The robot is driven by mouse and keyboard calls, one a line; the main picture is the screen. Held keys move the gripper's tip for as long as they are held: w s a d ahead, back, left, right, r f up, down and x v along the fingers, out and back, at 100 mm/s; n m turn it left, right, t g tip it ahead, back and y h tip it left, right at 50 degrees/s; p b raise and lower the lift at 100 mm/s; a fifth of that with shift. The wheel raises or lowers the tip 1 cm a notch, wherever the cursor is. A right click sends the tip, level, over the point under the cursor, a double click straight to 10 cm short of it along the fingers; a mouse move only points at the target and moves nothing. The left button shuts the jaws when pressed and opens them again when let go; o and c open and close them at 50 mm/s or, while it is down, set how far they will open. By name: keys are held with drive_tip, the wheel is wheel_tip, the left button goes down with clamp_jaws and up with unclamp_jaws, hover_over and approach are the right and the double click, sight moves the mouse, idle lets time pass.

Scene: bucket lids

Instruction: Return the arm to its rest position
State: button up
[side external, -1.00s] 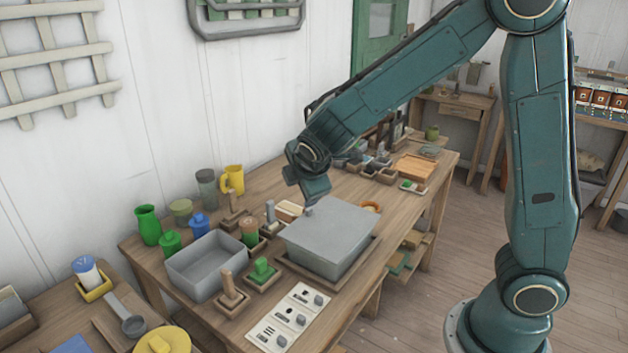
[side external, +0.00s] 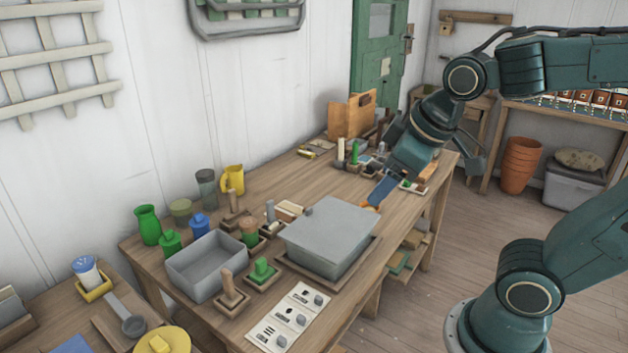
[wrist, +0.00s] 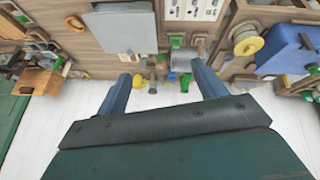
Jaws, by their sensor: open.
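My gripper (wrist: 165,85) is open and empty in the wrist view, its two blue fingers spread apart. In the side view the gripper (side external: 383,190) hangs above the right part of the workbench, to the right of the lidded bucket and clear of it. A grey bucket (side external: 340,257) with a flat grey lid (side external: 330,222) sits in a wooden tray on the bench. The lid lies flat over its top. The lid also shows in the wrist view (wrist: 122,30). The open grey bin (side external: 207,267) stands to its left.
The workbench (side external: 290,172) holds several green, blue and yellow containers at left and small wooden holders near the bins. Wooden boxes (side external: 350,118) stand at the back right.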

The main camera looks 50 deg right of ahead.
drive_tip(key=s+a+m+y, duration=0.1)
drive_tip(key=s+m, duration=0.1)
drive_tip(key=s, duration=0.4)
drive_tip(key=shift+a, duration=0.2)
